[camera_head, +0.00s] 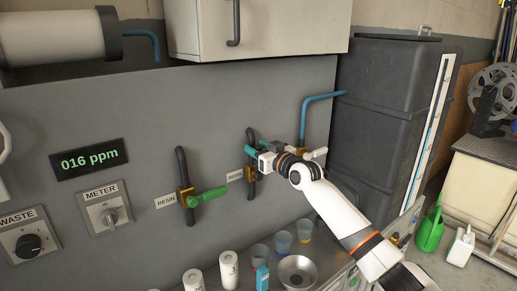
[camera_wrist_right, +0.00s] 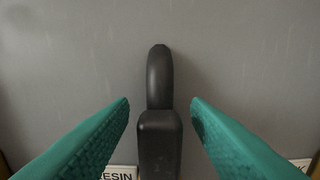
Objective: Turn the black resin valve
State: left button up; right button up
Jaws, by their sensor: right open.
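My right gripper (camera_head: 256,148) is at the grey wall panel, in front of the second black pipe (camera_head: 251,188). It covers most of that valve in the head view. In the right wrist view the black resin valve's dark handle (camera_wrist_right: 159,145) stands upright between the two green fingers, below the pipe's bend (camera_wrist_right: 159,75). The fingers are spread with a gap on both sides, and neither appears to touch it. A partly hidden RESIN label (camera_wrist_right: 118,173) shows at lower left. My left gripper is not in view.
A green-handled valve (camera_head: 208,195) on another black pipe is to the left, labelled RESIN. A blue pipe (camera_head: 305,115) with a white handle (camera_head: 317,154) is close on the right. Cups and a metal bowl (camera_head: 297,271) stand on the counter below. A cabinet (camera_head: 270,25) hangs above.

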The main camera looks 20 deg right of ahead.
jog(key=shift+c, duration=0.2)
grip_shut()
jog(key=shift+d+f, duration=0.1)
jog(key=d+m+b, duration=0.1)
jog(key=m+b, duration=0.1)
jog(key=w+d+m+b, duration=0.1)
jog(key=shift+d+f+m, duration=0.35)
jog(key=shift+f+m, duration=0.05)
jog(key=w+d+f+m+b, duration=0.2)
jog(key=d+f+m+b, duration=0.3)
jog(key=f+m, duration=0.4)
jog(key=shift+w+d+m, duration=0.15)
jog(key=shift+d+m, duration=0.4)
jog(key=shift+m, duration=2.05)
